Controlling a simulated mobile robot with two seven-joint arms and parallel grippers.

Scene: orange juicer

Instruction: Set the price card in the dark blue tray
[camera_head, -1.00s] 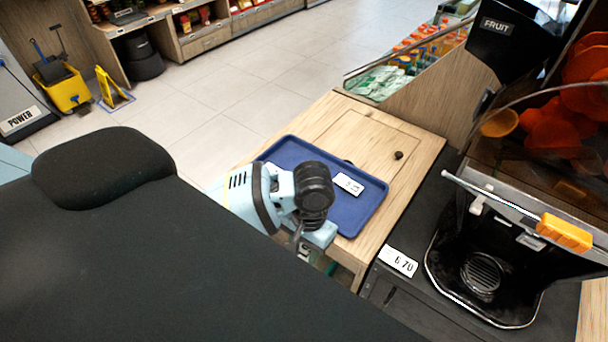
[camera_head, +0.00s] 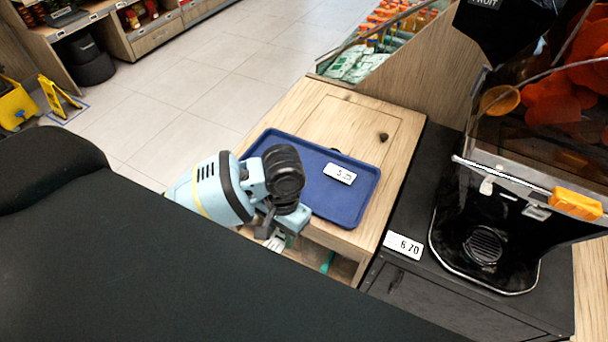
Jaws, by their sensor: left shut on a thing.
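The dark blue tray (camera_head: 345,213) lies on the light wooden cabinet top. A white price card (camera_head: 340,173) lies in it, toward its right side. My left gripper (camera_head: 272,238) is low at the tray's near left side, beyond the cabinet's front edge in the picture. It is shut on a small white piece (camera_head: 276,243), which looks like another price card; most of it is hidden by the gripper. My left wrist covers the tray's near left part. Another white price card (camera_head: 404,246), reading 6.70, is on the black counter's edge. My right gripper is not in view.
The orange juicer (camera_head: 485,245) with a yellow-orange handle piece (camera_head: 575,203) stands on the black counter at the right. A bottle display (camera_head: 385,40) is behind the cabinet. The wooden top (camera_head: 330,110) behind the tray is clear apart from a dark knob (camera_head: 383,137).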

